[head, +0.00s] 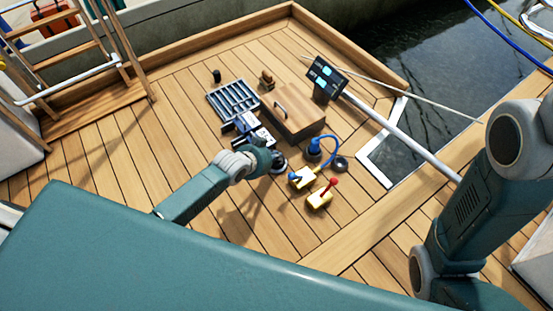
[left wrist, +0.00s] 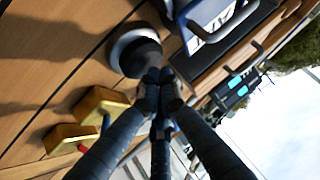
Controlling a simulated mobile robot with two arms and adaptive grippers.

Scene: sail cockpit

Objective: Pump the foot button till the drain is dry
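A round dark button with a pale ring at its base (head: 279,163) sits on the deck beside my left gripper (head: 268,153); I take it for the foot button. In the left wrist view the button (left wrist: 137,52) shows just beyond my left fingertips (left wrist: 160,84). The fingers are drawn together with nothing visible between them. I cannot tell whether they touch the button. A slatted grate (head: 235,100), likely the drain, lies in the deck farther back; whether water stands in it is too small to tell. My right arm shows at the right, but its gripper is out of view.
A wooden hatch box (head: 293,112) stands behind the button. Two yellow boxes (head: 302,178) (head: 320,198), one with a red lever, and a blue-topped fitting with a hose (head: 313,149) stand to the right. A screen (head: 326,74) is farther back. Deck at left is clear.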

